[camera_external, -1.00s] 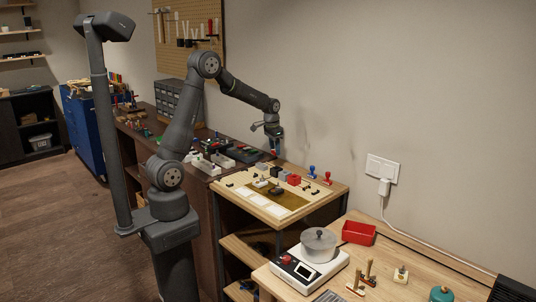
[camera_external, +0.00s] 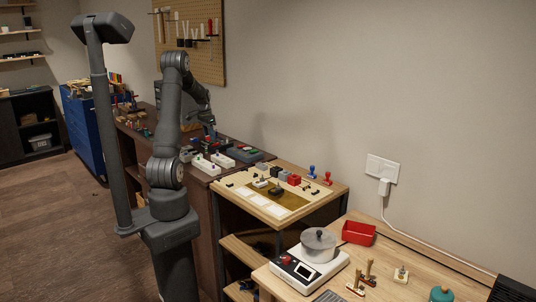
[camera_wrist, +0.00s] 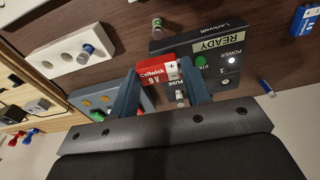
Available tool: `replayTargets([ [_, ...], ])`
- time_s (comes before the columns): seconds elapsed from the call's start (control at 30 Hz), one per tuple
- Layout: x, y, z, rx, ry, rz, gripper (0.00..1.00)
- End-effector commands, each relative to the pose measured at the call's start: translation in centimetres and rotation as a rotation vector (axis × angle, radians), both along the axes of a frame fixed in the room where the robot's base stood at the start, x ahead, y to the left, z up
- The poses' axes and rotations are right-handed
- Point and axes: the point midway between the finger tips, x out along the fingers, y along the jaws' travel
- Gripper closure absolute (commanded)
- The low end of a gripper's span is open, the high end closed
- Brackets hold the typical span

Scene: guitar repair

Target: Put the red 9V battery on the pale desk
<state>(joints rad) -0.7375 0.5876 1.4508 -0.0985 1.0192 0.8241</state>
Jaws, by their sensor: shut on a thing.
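The red 9V battery (camera_wrist: 155,72), lettered "Cellwick 9 V" with a white end, is between my gripper's fingers in the wrist view. My gripper (camera_wrist: 162,80) is shut on it. In the external view my gripper (camera_external: 210,134) is low over the dark workbench, and I cannot make out the battery there. The pale desk (camera_external: 402,256) is at the front right of the external view, well away from my gripper.
A dark box (camera_wrist: 245,45) marked "READY" lies just beyond the battery. A white holder (camera_wrist: 65,57) with a cell is to its left. On the desk are a red tray (camera_external: 358,232) and a scale (camera_external: 305,272) with a pot (camera_external: 318,240). A light-topped stand (camera_external: 235,194) lies between.

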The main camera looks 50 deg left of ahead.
Motion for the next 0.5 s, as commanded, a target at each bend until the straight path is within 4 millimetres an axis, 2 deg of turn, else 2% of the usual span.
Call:
replayTargets([
  [0.03,-1.2,1.4,0.0,0.000,-0.001,0.016,0.79],
  [0.1,-2.3,2.7,0.1,0.001,-0.001,0.025,0.79],
  [0.2,-3.5,3.9,0.1,0.001,-0.002,0.035,0.79],
  [0.37,-4.3,4.5,-0.7,-0.002,0.000,0.040,0.79],
  [0.5,-4.3,4.5,-2.9,-0.003,0.001,0.039,0.79],
])
